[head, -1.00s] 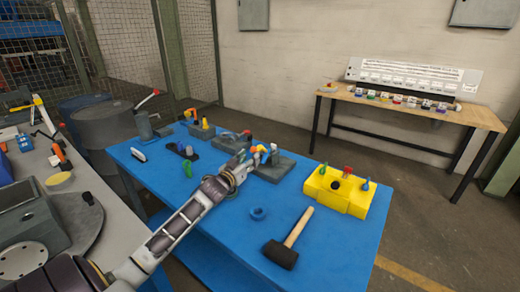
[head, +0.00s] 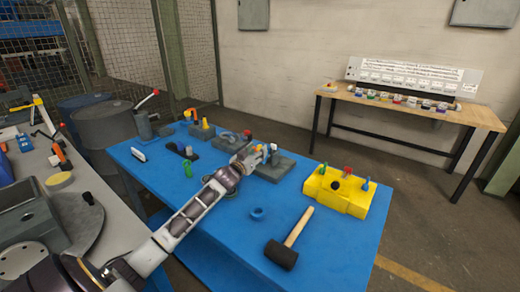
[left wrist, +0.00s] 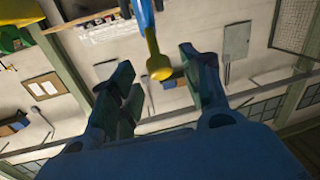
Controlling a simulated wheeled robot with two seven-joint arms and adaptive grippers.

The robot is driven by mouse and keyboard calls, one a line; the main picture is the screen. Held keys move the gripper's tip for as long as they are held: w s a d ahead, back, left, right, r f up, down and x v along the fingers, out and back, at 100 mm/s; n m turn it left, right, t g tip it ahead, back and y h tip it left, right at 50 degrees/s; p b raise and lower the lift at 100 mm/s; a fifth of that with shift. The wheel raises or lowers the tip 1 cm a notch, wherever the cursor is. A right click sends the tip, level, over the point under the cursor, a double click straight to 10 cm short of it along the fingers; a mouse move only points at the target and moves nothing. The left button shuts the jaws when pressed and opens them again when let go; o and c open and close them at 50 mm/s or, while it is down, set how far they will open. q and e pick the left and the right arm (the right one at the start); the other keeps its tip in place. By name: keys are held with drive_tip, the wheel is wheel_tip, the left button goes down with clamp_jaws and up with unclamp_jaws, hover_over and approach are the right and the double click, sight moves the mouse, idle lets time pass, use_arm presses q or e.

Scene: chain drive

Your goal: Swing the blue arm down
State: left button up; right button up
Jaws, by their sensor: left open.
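The blue arm (left wrist: 145,16) comes down from the top edge in the left wrist view and ends in a yellow knob (left wrist: 158,66). My left gripper (left wrist: 156,62) is open, with one finger on each side of the knob and gaps to both fingers. In the head view my left gripper (head: 258,154) is over the grey block (head: 277,169) in the middle of the blue table. There my gripper mostly hides the blue arm, so its tilt is hard to tell. My right gripper is not in view.
A yellow block (head: 338,192) with coloured knobs stands to the right on the blue table (head: 330,250). A black-headed mallet (head: 282,254) and a blue ring (head: 257,213) lie nearer. More grey fixtures (head: 200,131) stand at the back left.

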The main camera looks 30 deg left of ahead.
use_arm(q)
drive_tip(key=shift+w+a, duration=0.15)
drive_tip(key=shift+w, duration=1.45)
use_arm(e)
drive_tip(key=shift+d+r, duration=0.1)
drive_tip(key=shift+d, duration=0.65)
use_arm(q)
clamp_jaws()
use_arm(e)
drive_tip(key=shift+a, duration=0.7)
